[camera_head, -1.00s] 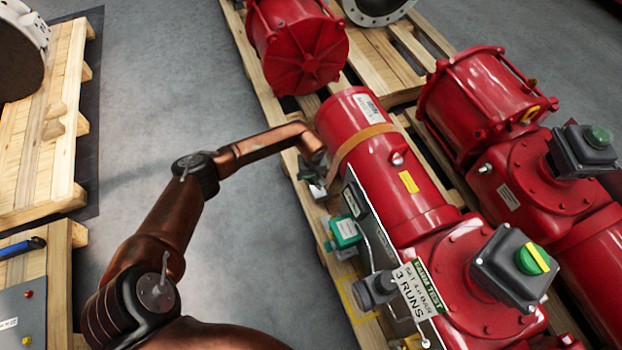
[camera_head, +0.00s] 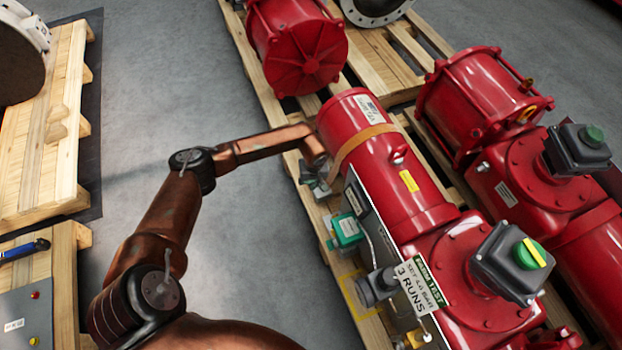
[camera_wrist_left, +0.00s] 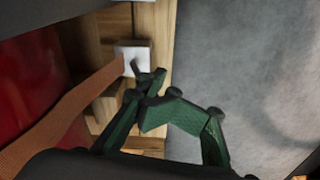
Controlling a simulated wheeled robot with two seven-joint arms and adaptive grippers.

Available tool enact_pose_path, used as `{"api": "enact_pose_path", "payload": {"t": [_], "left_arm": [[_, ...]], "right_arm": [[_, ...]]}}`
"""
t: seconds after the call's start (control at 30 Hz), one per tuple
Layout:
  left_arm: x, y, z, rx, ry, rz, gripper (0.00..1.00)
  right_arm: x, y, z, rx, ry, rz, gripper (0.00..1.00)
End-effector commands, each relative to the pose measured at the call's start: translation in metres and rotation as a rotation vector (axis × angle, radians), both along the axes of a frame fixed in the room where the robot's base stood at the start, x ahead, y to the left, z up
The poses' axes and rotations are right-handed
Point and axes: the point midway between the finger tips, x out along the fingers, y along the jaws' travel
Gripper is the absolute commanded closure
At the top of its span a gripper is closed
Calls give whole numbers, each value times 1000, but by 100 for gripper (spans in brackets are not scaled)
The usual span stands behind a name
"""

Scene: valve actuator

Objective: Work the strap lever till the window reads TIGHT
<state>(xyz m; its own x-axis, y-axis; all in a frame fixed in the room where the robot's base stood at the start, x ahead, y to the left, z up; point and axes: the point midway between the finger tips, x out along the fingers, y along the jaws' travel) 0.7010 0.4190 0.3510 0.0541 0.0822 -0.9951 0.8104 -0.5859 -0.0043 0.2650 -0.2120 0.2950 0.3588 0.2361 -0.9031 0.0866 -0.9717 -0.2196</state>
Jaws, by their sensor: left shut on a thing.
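A tan strap (camera_head: 362,145) wraps the red cylinder (camera_head: 375,185) of the near actuator. In the left wrist view the strap (camera_wrist_left: 70,112) runs down to a small pale block (camera_wrist_left: 133,60) beside the cylinder. My left gripper (camera_head: 318,182) is at the cylinder's left side, just below the strap's end. In the left wrist view its green fingers (camera_wrist_left: 150,84) close together next to the pale block. They are shut on what seems to be the strap lever, which they mostly hide. I cannot make out the window or its reading. My right gripper is not in view.
A green box (camera_head: 346,230) and a dark knob (camera_head: 378,287) sit along the actuator's left side, with a "3 RUNS" sign (camera_head: 420,285) nearby. A second red actuator (camera_head: 540,180) stands to the right. Open grey floor (camera_head: 250,240) lies left of the pallet.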

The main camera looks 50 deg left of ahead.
Motion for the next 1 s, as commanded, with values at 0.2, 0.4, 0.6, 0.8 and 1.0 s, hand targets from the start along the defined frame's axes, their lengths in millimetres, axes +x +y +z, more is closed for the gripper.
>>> {"api": "enact_pose_path", "payload": {"t": [0.2, 0.4, 0.6, 0.8, 1.0], "left_arm": [[-3, -2, 48, 4, -1, -1, 100], [-6, -4, 78, 3, 2, 2, 100], [-8, -5, 90, 3, 5, 2, 100], [-8, -6, 90, 3, 5, 3, 100], [-8, -6, 90, 2, 4, 2, 100]], "right_arm": [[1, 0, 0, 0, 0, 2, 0], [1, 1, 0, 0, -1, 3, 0], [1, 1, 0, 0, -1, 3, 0], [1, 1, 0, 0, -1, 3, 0], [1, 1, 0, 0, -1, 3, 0]]}}
